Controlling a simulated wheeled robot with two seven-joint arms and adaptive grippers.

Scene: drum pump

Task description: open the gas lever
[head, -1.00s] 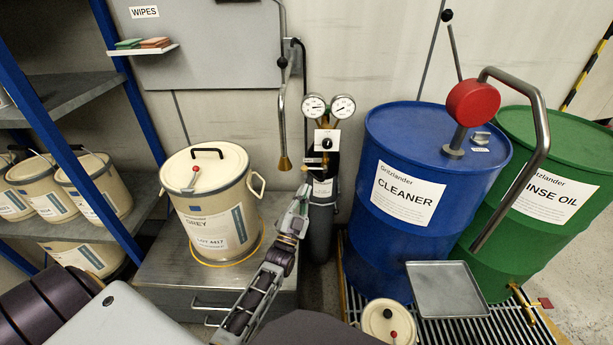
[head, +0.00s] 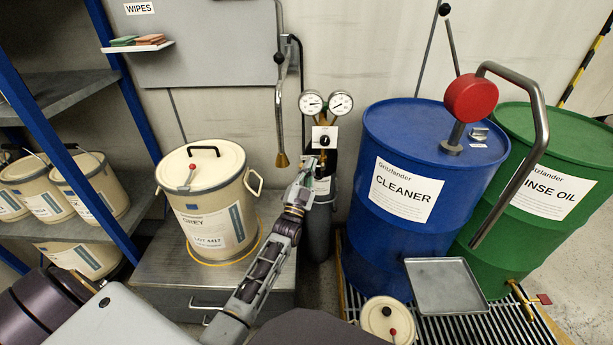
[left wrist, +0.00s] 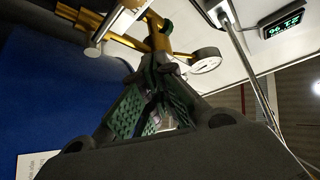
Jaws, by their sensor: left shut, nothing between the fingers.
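The gas bottle (head: 318,232) is a dark cylinder standing between the grey bucket's cabinet and the blue drum. Its brass fittings carry two round gauges and a white card with a black knob (head: 324,142). My left gripper (head: 309,168) is shut and empty, its tip at the fittings below the card. In the left wrist view its green-padded fingers (left wrist: 157,68) meet just below brass pipework (left wrist: 158,40) and a gauge (left wrist: 205,60). A silver bar (left wrist: 103,32) crosses the brass there. I cannot tell which part is the gas lever, nor whether the fingertips touch anything. My right gripper is out of view.
A cream bucket (head: 212,222) stands on a metal cabinet (head: 165,270) to the left. A hanging pipe with a brass nozzle (head: 282,160) comes down just left of the gauges.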

